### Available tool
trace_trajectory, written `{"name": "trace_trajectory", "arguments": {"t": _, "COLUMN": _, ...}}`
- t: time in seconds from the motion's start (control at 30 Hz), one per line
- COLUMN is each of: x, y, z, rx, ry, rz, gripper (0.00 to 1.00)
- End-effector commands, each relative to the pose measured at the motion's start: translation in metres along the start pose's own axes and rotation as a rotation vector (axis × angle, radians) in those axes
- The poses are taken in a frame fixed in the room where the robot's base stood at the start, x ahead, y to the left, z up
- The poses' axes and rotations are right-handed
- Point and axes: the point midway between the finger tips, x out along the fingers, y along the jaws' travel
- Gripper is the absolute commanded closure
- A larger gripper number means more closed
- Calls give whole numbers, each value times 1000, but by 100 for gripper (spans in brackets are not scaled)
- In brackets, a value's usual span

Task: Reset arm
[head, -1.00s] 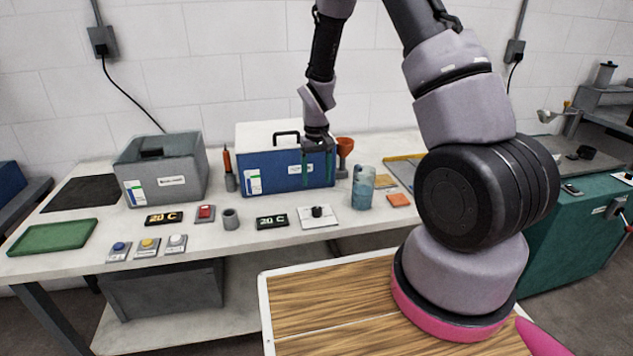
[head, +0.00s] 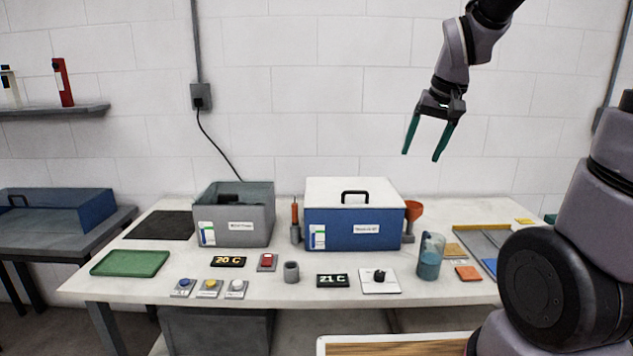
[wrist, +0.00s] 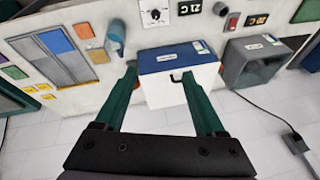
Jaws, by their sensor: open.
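My gripper (head: 424,138) is raised in front of the white wall, above and to the right of the blue box. Its two green fingers are spread apart with nothing between them. In the wrist view my gripper (wrist: 165,88) shows the fingers spread, with the blue box with a white lid (wrist: 180,75) seen beyond them. In the head view the blue box (head: 352,225) stands on the table, its lid on and its black handle up. The gripper touches nothing.
The air around the gripper is clear.

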Motion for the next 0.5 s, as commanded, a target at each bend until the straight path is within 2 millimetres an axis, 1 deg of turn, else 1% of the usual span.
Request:
{"name": "trace_trajectory", "arguments": {"t": 0.03, "x": -22, "y": 2, "z": 7, "rx": 17, "ry": 35, "rz": -15, "gripper": 28}}
{"name": "trace_trajectory", "arguments": {"t": 0.1, "x": -46, "y": 6, "z": 20, "rx": 41, "ry": 71, "rz": -34, "gripper": 28}}
{"name": "trace_trajectory", "arguments": {"t": 0.2, "x": -76, "y": 10, "z": 40, "rx": 73, "ry": 121, "rz": -62, "gripper": 28}}
{"name": "trace_trajectory", "arguments": {"t": 0.33, "x": -105, "y": 15, "z": 65, "rx": 107, "ry": 178, "rz": -93, "gripper": 28}}
{"name": "trace_trajectory", "arguments": {"t": 0.4, "x": -115, "y": 17, "z": 76, "rx": 120, "ry": 200, "rz": -107, "gripper": 28}}
{"name": "trace_trajectory", "arguments": {"t": 0.5, "x": -124, "y": 19, "z": 87, "rx": 132, "ry": 222, "rz": -119, "gripper": 28}}
